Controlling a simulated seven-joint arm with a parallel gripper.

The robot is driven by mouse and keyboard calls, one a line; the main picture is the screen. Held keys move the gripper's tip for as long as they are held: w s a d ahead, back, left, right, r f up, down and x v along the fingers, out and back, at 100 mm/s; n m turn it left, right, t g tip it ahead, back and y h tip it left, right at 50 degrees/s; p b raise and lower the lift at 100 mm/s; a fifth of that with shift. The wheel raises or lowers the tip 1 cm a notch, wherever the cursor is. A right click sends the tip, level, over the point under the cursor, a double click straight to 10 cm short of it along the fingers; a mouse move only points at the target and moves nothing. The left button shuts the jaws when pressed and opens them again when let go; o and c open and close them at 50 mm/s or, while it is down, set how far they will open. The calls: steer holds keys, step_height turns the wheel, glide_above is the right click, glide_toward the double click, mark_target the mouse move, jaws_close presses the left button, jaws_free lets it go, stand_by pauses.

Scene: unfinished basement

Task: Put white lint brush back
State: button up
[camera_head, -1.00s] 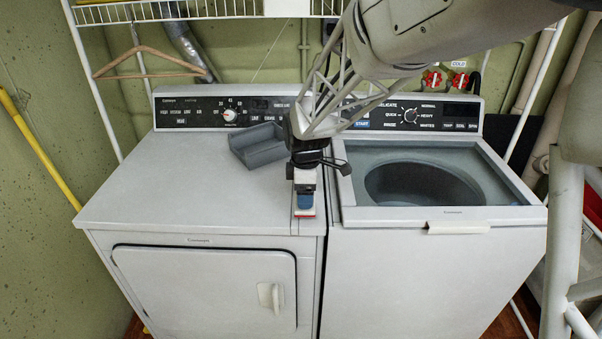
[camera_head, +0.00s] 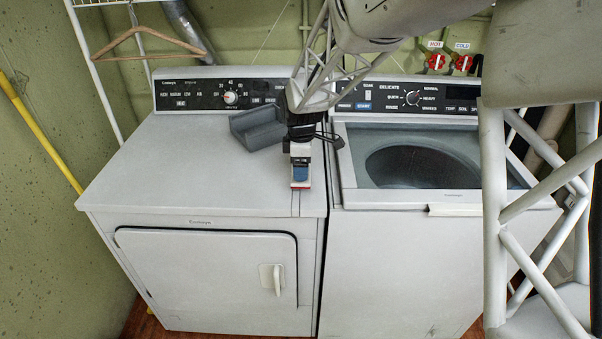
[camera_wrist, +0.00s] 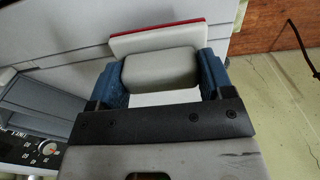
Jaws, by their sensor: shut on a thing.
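My gripper (camera_head: 300,172) hangs above the right front part of the dryer's white top, close to the gap beside the washer. Its blue fingers are shut on the white lint brush (camera_head: 301,186), of which only a small part with a red edge shows in the head view. In the wrist view the brush's rounded pale block (camera_wrist: 160,67) sits between the two fingers, with a flat white plate edged in red beyond it. The exact height of the brush above the dryer is hard to tell.
A grey open holder (camera_head: 258,131) stands on the dryer top (camera_head: 180,165), left of and behind my gripper. The washer (camera_head: 440,210) at right has an open round tub. The dryer's left top is clear. A wire shelf and wooden hanger (camera_head: 145,40) are behind.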

steer(key=shift+f, duration=1.5)
steer(key=shift+f, duration=0.15)
steer(key=o, duration=1)
steer(key=shift+c, duration=0.2)
step_height(320, 180, up, 12)
steer(key=shift+r, duration=0.15)
steer(key=shift+s+r, duration=0.1)
